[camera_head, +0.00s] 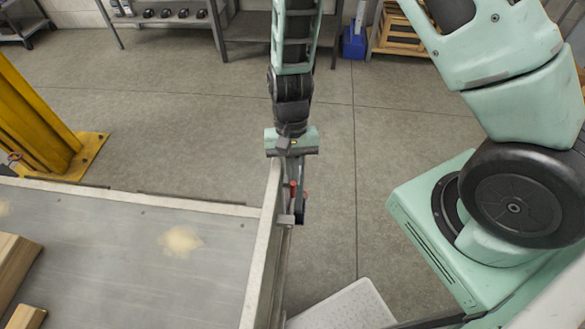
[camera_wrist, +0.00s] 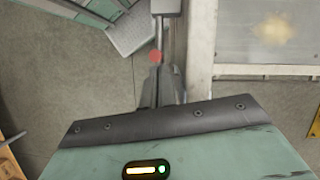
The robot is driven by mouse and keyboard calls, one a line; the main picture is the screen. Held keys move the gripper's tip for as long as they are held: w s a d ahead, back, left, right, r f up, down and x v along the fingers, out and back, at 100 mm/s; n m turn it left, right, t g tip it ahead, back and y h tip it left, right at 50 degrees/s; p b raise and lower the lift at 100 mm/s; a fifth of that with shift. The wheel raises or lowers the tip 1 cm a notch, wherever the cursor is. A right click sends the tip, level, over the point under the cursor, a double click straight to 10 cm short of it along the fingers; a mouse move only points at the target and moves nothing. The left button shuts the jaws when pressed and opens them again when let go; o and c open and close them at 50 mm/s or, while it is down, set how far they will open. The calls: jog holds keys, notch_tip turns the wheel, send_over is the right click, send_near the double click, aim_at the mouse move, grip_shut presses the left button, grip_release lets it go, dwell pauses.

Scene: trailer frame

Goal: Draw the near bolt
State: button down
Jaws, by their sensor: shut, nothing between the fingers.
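The near bolt shows as a red knob (camera_head: 292,190) on grey metal at the outer side of the trailer frame's side rail (camera_head: 262,250). In the wrist view the red knob (camera_wrist: 155,56) sits just beyond my fingertips, beside a grey metal rod (camera_wrist: 166,30). My gripper (camera_head: 297,205) points down beside the rail, with its fingers at the bolt. In the wrist view my gripper (camera_wrist: 158,72) is shut and holds nothing. I cannot tell whether the fingers touch the knob. The fingers hide part of the bolt.
The grey deck (camera_head: 120,230) lies left of the rail, with wooden blocks (camera_head: 12,265) on it. A yellow post (camera_head: 30,125) stands at the left. A pale perforated step (camera_head: 345,308) is low in front. Benches and a blue bin (camera_head: 354,43) stand behind. The middle floor is clear.

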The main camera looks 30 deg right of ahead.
jog(key=shift+s+a, duration=0.6)
jog(key=shift+s, duration=0.3)
jog(key=shift+s+a, duration=0.55)
jog(key=shift+s, duration=0.3)
jog(key=shift+r, duration=0.15)
jog(key=shift+w+r+p, duration=0.1)
jog(key=shift+r+p, duration=0.3)
jog(key=shift+r, duration=0.15)
jog(key=p+v, duration=0.7)
jog(key=v, duration=0.1)
jog(key=shift+w+r, duration=0.25)
jog(key=shift+w, duration=0.1)
jog(key=shift+d, duration=0.15)
